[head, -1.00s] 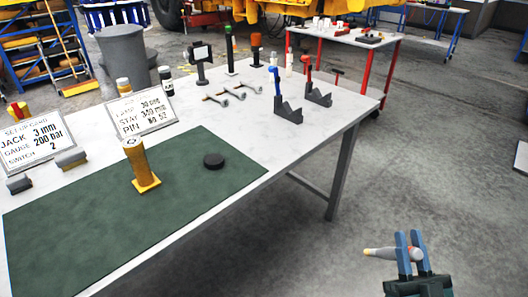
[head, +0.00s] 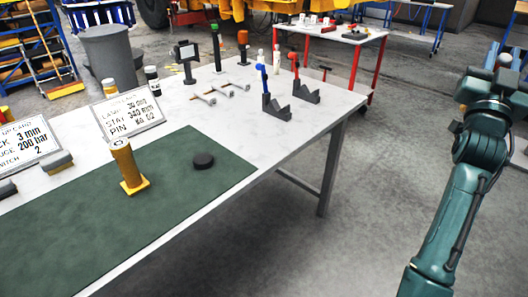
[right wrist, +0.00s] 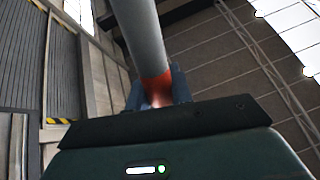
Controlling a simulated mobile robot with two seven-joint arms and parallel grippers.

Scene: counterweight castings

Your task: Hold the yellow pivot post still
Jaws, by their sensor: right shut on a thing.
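The yellow pivot post (head: 124,163) stands upright on its square yellow foot, on the green mat (head: 200,215) on the table. Nothing is touching it. My right gripper (head: 505,62) is raised at the far right of the head view, beyond the table and well away from the post. It is shut on a grey rod with a red-orange band, which runs up from the fingers in the right wrist view (right wrist: 142,40). In the head view only a small end of the rod shows. My left gripper is not in view.
A black puck (head: 203,161) lies on the mat right of the post. Two sign cards (head: 128,113) stand behind the mat. Metal pins and two dark grey brackets (head: 277,108) with blue and red levers stand farther back. The floor right of the table is clear.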

